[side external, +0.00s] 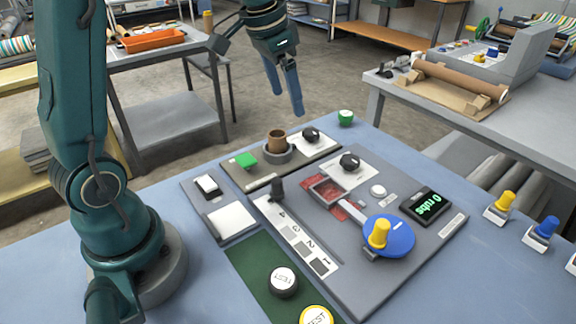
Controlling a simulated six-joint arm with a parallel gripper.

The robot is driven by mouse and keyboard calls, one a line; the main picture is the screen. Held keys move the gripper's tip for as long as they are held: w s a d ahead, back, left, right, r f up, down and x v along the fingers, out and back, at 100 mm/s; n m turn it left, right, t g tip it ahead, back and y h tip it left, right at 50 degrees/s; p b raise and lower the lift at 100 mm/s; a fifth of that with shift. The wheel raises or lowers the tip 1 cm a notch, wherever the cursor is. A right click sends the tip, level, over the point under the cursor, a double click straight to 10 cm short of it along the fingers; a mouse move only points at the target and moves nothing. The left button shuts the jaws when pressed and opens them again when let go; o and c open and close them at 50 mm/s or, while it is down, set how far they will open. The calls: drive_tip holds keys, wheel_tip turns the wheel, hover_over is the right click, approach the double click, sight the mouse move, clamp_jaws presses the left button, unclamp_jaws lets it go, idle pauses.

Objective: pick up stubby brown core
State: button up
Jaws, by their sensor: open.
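The stubby brown core (277,139) stands upright in a round grey holder (277,153) on a dark panel at the back of the blue table. My gripper (284,101) is open and empty, its two blue fingers pointing down. In the picture it hangs above the core, apart from it. The lower part of the core is hidden inside the holder.
A green button (346,118) stands further right. In front are a grey panel with a blue disc (389,236) and a small display (426,205).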

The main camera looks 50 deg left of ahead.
drive_tip(key=g, duration=0.1)
approach(278, 137)
drive_tip(key=w+d, duration=0.2)
drive_tip(key=shift+n+g+h, duration=0.3)
drive_tip(key=shift+n+g, duration=0.2)
drive_tip(key=shift+n, duration=0.3)
drive_tip(key=f, duration=0.1)
drive_tip(key=a+f, duration=0.2)
drive_tip(key=f, duration=0.1)
drive_tip(key=shift+s+a, duration=0.2)
drive_tip(key=shift+s, duration=0.1)
drive_tip(key=shift+a+f, duration=0.1)
drive_tip(key=shift+f, duration=0.3)
drive_tip(key=shift+w+f, duration=0.1)
drive_tip(key=shift+f, duration=0.95)
drive_tip(key=shift+w+f, duration=0.15)
drive_tip(key=shift+f, duration=0.95)
clamp_jaws()
